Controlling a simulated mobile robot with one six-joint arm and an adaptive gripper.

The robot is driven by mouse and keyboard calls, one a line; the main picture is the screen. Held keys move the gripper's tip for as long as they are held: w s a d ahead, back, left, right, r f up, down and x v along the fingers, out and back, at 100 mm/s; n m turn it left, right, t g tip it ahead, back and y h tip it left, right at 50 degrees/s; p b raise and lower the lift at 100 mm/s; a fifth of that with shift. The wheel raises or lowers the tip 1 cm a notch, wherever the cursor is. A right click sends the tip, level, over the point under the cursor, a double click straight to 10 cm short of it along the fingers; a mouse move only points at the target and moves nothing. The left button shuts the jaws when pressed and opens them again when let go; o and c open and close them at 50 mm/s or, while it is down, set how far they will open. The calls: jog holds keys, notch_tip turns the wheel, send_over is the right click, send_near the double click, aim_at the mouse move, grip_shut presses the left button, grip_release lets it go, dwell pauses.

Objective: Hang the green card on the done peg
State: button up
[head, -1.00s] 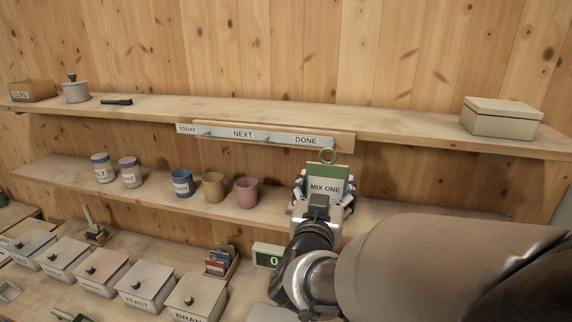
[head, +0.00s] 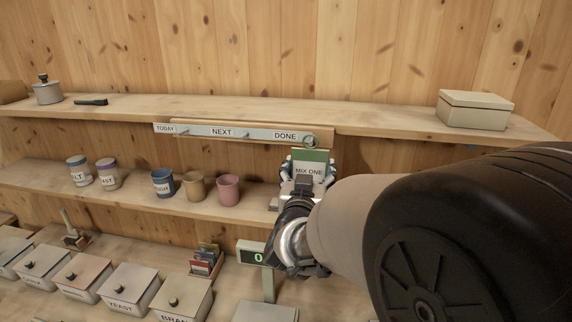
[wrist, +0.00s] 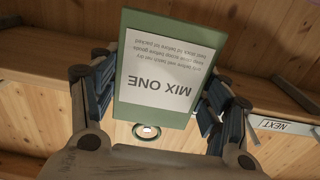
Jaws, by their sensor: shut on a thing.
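The green card (head: 312,155) with a white MIX ONE label is upright in my gripper (head: 309,168). In the wrist view the card (wrist: 190,118) sits between both fingers of my gripper (wrist: 158,85), which are shut on it. The card's green ring (head: 310,141) overlaps the right end of the rail, just right of the DONE label (head: 285,136). The ring also shows in the wrist view (wrist: 147,140), with a small pale shape inside it. I cannot tell whether the ring is around the done peg. The done peg is not clearly visible.
The peg rail (head: 203,131) is on the upper shelf's front edge, with TODAY and NEXT labels to the left. A lidded box (head: 475,110) stands on that shelf at right. Several cups, including a pink one (head: 228,190), stand on the shelf below. Bins line the counter.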

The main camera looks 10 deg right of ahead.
jog(key=shift+x, duration=0.8)
jog(key=shift+w+d+f+b, duration=0.2)
jog(key=shift+w+f+b, duration=0.35)
jog(key=shift+b, duration=0.15)
jog(key=o, duration=1.1)
jog(key=shift+o, duration=0.2)
